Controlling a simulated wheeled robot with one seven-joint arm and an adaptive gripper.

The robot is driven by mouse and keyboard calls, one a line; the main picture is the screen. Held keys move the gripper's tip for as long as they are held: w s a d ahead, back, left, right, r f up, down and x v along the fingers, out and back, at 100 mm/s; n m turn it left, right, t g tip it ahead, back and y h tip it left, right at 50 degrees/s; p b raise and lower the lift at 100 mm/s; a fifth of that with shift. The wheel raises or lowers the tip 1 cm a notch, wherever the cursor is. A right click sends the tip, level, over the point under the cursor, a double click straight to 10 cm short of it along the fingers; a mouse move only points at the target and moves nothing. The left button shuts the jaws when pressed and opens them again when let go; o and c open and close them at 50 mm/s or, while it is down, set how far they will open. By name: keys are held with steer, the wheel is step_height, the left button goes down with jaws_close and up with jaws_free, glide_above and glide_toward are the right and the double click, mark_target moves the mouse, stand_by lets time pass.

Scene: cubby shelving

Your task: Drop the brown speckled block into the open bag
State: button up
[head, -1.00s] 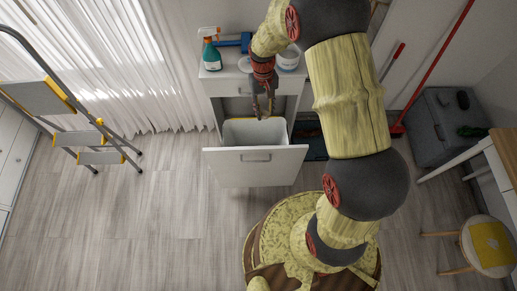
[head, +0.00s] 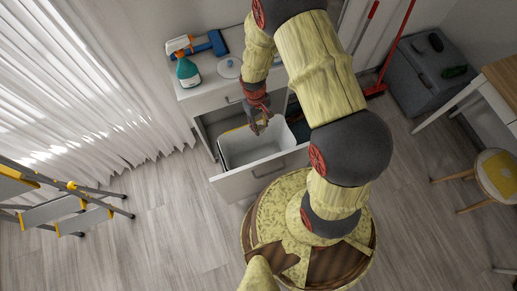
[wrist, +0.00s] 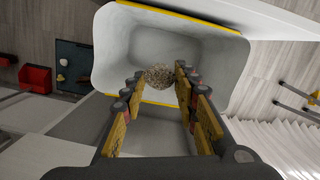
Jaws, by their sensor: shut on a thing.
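The brown speckled block (wrist: 158,76) shows between my fingertips in the wrist view, and my gripper (wrist: 160,82) is shut on it. The open bag appears as the pale grey lined inside of a bin (wrist: 205,60) with a yellow rim edge, directly beyond the block. In the head view the bin (head: 240,150) sits in a pulled-out drawer, and my gripper (head: 262,123) points down over its opening near the right side. The block is too small to make out there. How far it is above the bag's bottom is hard to tell.
The drawer front (head: 262,174) stands out from the white cabinet. A stepladder (head: 65,205) stands at the left, with open floor between.

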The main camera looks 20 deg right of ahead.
step_height(320, 180, down, 6)
steer(key=b, duration=0.4)
steer(key=shift+r, duration=0.1)
steer(key=o, duration=1.1)
steer(key=shift+r, duration=0.1)
steer(key=r, duration=0.4)
steer(key=w+r, duration=0.1)
steer(key=r, duration=0.6)
steer(key=shift+w+a+r, duration=0.3)
steer(key=shift+w+r, duration=0.05)
